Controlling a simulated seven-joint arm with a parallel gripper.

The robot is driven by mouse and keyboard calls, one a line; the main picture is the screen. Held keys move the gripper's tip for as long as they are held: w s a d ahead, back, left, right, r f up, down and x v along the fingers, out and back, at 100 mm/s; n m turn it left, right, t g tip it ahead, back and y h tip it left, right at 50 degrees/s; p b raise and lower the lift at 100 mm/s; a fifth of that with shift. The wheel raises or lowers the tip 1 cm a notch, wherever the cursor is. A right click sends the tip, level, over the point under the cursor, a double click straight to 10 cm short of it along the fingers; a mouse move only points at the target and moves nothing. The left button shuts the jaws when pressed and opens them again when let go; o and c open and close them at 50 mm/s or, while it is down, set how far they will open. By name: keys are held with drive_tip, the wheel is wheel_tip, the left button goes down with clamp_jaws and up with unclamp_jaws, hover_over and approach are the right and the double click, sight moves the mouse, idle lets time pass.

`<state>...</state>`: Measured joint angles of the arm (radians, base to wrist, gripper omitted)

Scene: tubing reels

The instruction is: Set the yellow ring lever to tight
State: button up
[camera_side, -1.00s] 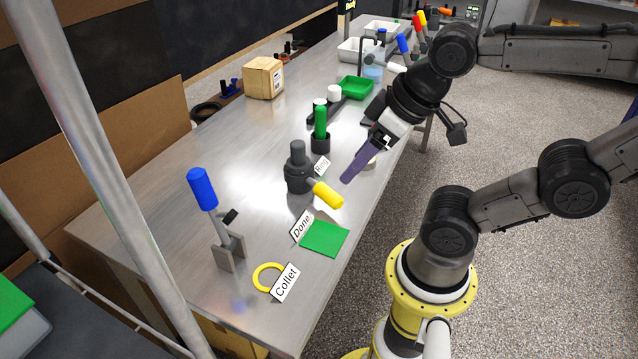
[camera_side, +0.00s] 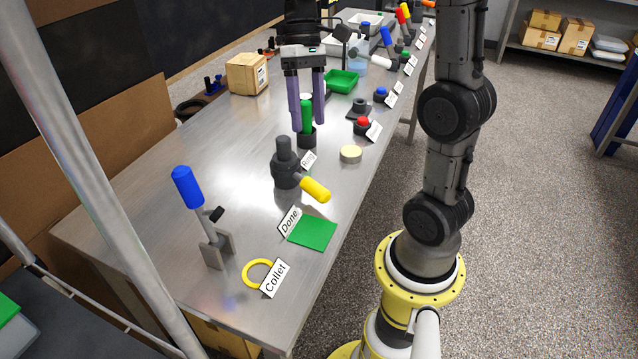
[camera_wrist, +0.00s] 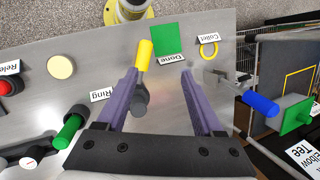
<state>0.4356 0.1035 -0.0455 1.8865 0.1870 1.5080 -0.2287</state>
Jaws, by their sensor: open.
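The ring lever has a dark upright body (camera_side: 285,169) and a yellow handle (camera_side: 315,189). The handle sticks out toward the table's right edge, beside the "Ring" label (camera_side: 308,160). My gripper (camera_side: 308,128) points down with its purple fingers apart and empty. In the side view it appears beyond the lever, around the green handle (camera_side: 307,112) in the picture; contact cannot be told. In the wrist view, the yellow handle (camera_wrist: 145,54) and dark body (camera_wrist: 140,98) show between or just past the fingers of my gripper (camera_wrist: 161,72), nearer the left one.
A blue-handled lever (camera_side: 188,187) stands at the near left. A green square (camera_side: 312,231), "Done" label (camera_side: 289,221) and yellow flat ring (camera_side: 258,273) lie near the front. A cream disc (camera_side: 351,154) and red button (camera_side: 363,121) sit right of the green handle.

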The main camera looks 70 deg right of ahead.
sight(319, 186)
drive_tip(key=d+f+m+y, duration=0.1)
drive_tip(key=d+f+m, duration=0.1)
drive_tip(key=d+f, duration=0.2)
drive_tip(key=shift+g, duration=0.4)
drive_tip(key=x, duration=1.3)
drive_tip(key=shift+w+f, duration=0.25)
drive_tip(key=shift+w, duration=0.05)
clamp_jaws()
drive_tip(key=shift+r, duration=0.1)
idle(0.4)
